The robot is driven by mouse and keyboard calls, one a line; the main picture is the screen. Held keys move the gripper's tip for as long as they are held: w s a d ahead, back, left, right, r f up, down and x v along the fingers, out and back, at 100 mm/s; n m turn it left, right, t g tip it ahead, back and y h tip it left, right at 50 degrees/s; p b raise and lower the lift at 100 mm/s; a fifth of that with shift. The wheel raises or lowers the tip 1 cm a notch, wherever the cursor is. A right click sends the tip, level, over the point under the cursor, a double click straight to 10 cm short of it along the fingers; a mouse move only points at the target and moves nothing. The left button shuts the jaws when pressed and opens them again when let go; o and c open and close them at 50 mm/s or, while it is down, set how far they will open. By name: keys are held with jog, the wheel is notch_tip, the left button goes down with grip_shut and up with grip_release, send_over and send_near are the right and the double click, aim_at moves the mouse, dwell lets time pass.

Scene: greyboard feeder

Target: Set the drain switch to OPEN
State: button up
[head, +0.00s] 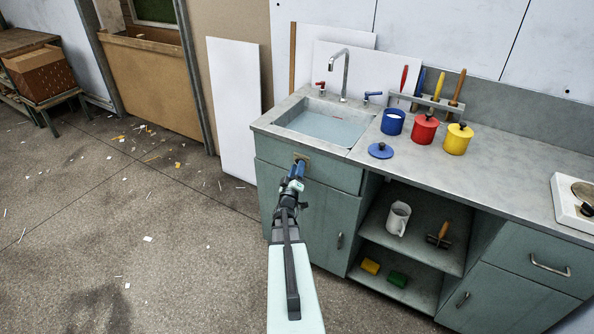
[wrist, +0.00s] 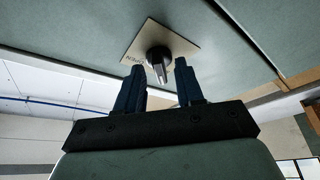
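The drain switch is a dark rotary knob (wrist: 158,60) with a pale pointer, on a square beige plate (wrist: 182,46) on the green cabinet front below the sink. Lettering that seems to read OPEN shows on the plate's left side in the wrist view. The plate (head: 303,157) also shows in the head view, partly hidden by my gripper (head: 296,172). In the wrist view my gripper (wrist: 159,76) is open, with its blue-black fingers either side of the knob's line. Nothing is held, and I cannot tell whether a finger touches the knob. The sink (head: 327,124) holds water.
A tap (head: 345,75) with red (head: 321,86) and blue (head: 373,95) handles stands behind the sink. Blue, red (head: 425,130) and yellow pots and a blue lid (head: 381,151) stand on the counter to the right. Open shelves below hold a white mug (head: 398,218).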

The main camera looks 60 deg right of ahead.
grip_shut()
jog(key=shift+m, duration=0.5)
jog(key=m+g, duration=0.4)
jog(key=m, duration=0.4)
jog(key=m+g, duration=0.3)
jog(key=m, duration=0.5)
jog(key=w+m+g, duration=0.1)
jog(key=m+g, duration=0.3)
jog(key=m, duration=0.4)
jog(key=shift+w+g, duration=0.1)
jog(key=shift+g, duration=0.2)
jog(key=shift+m, duration=0.4)
jog(key=shift+o, duration=0.4)
grip_release()
jog(key=v, duration=1.4)
